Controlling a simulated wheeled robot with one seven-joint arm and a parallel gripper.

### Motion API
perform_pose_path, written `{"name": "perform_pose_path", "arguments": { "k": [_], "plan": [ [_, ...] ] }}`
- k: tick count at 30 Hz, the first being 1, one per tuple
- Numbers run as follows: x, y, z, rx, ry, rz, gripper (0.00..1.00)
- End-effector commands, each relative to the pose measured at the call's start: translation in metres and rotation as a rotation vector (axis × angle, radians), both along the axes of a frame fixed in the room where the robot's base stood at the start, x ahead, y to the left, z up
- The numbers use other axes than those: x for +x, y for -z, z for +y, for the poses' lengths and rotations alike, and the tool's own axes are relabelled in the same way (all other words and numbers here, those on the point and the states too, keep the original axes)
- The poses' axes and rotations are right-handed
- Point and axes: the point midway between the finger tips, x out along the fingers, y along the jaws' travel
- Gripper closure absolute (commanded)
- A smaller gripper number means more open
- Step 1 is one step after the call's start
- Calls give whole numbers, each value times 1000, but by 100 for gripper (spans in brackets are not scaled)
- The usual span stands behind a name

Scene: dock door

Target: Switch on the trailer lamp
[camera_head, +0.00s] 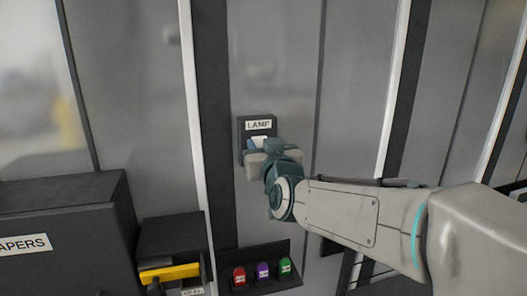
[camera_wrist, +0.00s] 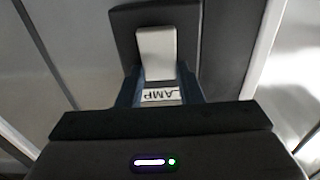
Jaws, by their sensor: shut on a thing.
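The lamp switch box (camera_head: 243,128) is a dark plate on the grey wall panel, with a white "LAMP" label (camera_head: 258,125) at its top. In the wrist view the box (camera_wrist: 125,25) shows a pale switch lever (camera_wrist: 156,50), and the label (camera_wrist: 161,94) appears upside down. My gripper (camera_head: 259,148) is at the front of the box, below the label. In the wrist view its two blue fingers (camera_wrist: 159,72) stand on either side of the lever and are shut on it. In the head view my gripper hides most of the lever and the box's lower part.
Below, a dark rack holds red (camera_head: 239,276), purple (camera_head: 263,271) and green (camera_head: 285,266) items. A dark box with a yellow handle (camera_head: 170,273) stands to its left. A large dark bin (camera_head: 70,215) labelled "APERS" is at far left. Wall around the switch is clear.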

Motion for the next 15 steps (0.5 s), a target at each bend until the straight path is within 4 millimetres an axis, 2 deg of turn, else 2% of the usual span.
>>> {"name": "perform_pose_path", "arguments": {
  "k": [1, 15],
  "plan": [
    [0, 7, 0, 4, 1, -14, 90],
    [-1, 11, -1, 38, 2, -129, 90]
  ]
}}
